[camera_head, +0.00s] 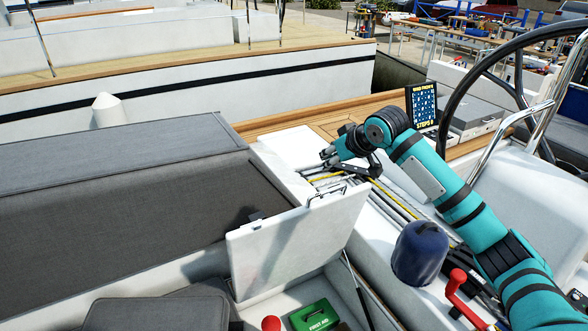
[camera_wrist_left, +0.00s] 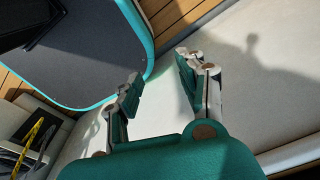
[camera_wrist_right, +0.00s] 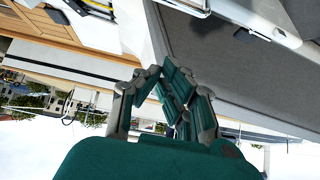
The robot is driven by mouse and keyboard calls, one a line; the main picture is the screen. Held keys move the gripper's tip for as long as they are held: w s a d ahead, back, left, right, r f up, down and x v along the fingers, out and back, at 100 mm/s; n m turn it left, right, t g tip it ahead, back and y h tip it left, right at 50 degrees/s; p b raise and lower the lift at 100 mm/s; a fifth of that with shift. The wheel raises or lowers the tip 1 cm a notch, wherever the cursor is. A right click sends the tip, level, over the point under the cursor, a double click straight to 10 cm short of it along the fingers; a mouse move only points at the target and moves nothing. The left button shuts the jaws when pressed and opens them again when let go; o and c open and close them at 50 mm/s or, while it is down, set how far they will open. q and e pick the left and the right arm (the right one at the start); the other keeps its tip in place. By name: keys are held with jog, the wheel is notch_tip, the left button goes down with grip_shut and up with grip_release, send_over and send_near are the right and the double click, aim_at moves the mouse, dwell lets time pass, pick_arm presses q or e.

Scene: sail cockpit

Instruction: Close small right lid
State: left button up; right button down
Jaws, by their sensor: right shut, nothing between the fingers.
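A small white lid (camera_head: 290,250) stands open, nearly upright, over a compartment in the head view. It has a metal handle (camera_head: 327,195) at its top edge. A green first aid box (camera_head: 315,316) shows in the compartment below it. My right gripper (camera_head: 328,156) is beyond the lid's top edge in the picture, apart from it, over the lines on the white deck. Its fingers are together and empty in the right wrist view (camera_wrist_right: 176,95). My left gripper (camera_wrist_left: 158,78) shows only in its own wrist view, with its fingers apart and nothing between them.
A thin strut (camera_head: 357,290) stands beside the compartment. A blue winch cover (camera_head: 420,252) and a red handle (camera_head: 464,295) are near my right arm. A grey cushioned bench (camera_head: 110,200) lies left of the lid. A steering wheel (camera_head: 470,75) stands at the upper right.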

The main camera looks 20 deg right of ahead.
jog(key=d+r, duration=0.1)
jog(key=d, duration=0.1)
jog(key=p, duration=0.5)
send_over(328, 196)
jog(key=shift+m+h, duration=0.3)
jog(key=shift+h, duration=0.1)
jog(key=f, duration=0.8)
jog(key=shift+w+f, duration=0.15)
jog(key=shift+w, duration=0.25)
jog(key=shift+s+f+p, duration=0.2)
jog(key=shift+s+p, duration=0.1)
jog(key=shift+s, duration=0.25)
pick_arm(q)
jog(key=r, duration=0.5)
jog(key=shift+s+d+r, duration=0.1)
jog(key=shift+d+r, duration=0.1)
jog(key=shift+r, duration=0.15)
pick_arm(e)
jog(key=shift+f, duration=0.15)
pick_arm(q)
jog(key=shift+d, duration=0.1)
